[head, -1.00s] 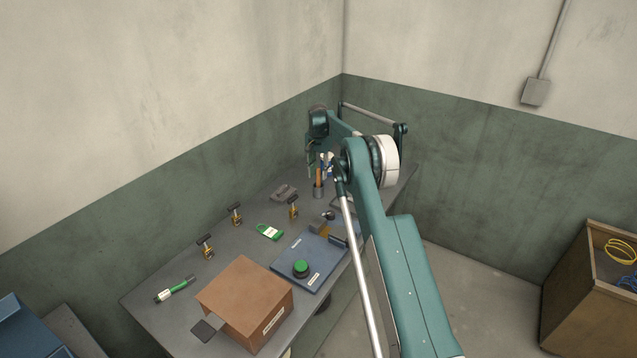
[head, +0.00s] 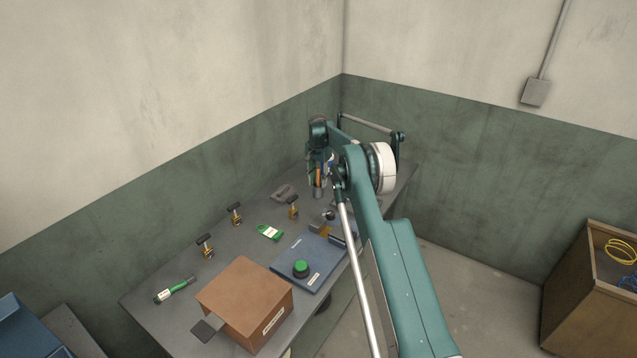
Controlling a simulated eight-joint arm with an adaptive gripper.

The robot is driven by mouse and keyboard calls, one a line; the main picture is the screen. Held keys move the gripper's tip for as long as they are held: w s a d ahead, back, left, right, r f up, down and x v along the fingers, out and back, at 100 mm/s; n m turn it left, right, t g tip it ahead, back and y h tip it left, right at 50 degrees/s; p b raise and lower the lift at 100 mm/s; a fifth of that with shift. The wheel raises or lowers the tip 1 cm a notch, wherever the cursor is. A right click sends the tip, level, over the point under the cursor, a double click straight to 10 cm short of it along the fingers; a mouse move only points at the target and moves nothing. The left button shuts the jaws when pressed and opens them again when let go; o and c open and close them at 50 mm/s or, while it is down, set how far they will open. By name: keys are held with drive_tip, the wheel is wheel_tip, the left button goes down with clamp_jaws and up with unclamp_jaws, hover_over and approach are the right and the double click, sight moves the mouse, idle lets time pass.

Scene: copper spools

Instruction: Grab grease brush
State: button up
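A dark cup (head: 318,193) stands toward the far end of the grey workbench. An upright orange-brown handle (head: 318,178) rises from it; this may be the grease brush, but its top is hidden by my gripper. My gripper (head: 319,174) points down just above the cup, with its fingers around or in front of the handle. At this size I cannot tell whether the fingers touch the handle. Other tools in the cup are mostly hidden behind my gripper and arm.
Brass clamps (head: 236,214) line the workbench (head: 150,311). A green-and-white tag (head: 269,232), a blue plate (head: 292,255) with a green button (head: 301,268), a brown box (head: 244,297) and a green-and-white stick (head: 174,289) lie nearer. A dark grey item (head: 284,191) sits left of the cup.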

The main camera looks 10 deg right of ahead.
sight(319, 168)
drive_tip(key=c, duration=1)
drive_tip(key=shift+r, duration=0.15)
drive_tip(key=shift+r, duration=4.85)
